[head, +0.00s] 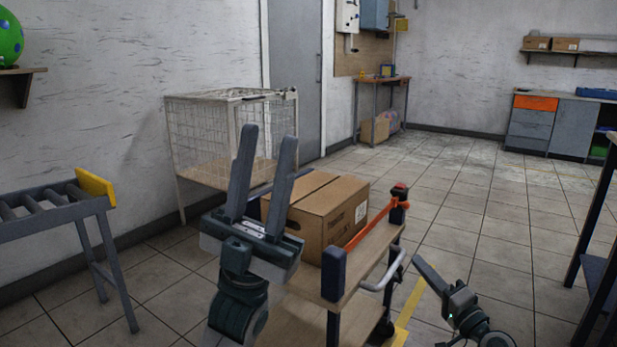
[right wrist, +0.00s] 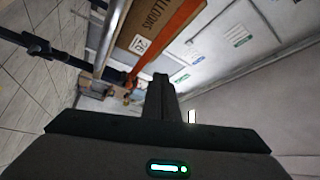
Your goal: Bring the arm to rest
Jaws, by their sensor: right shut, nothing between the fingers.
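My left gripper (head: 268,133) points upward in the middle of the head view, with its two fingers apart and nothing between them. It stands in front of the cart and hides part of the cardboard box (head: 335,205). My right gripper (head: 418,260) is low on the right of the head view, to the right of the cart, its fingers together and empty. In the right wrist view its closed fingers (right wrist: 160,82) stand in the middle, with the box (right wrist: 145,28) above them, apart from it.
The box rests on a cart with a wooden top (head: 363,272), an orange rail (head: 370,226) and a handle (head: 385,272). A wire cage (head: 215,138) stands behind it. A roller conveyor (head: 48,207) is at left, a dark rack (head: 594,265) at right. Tiled floor (head: 470,200) beyond is clear.

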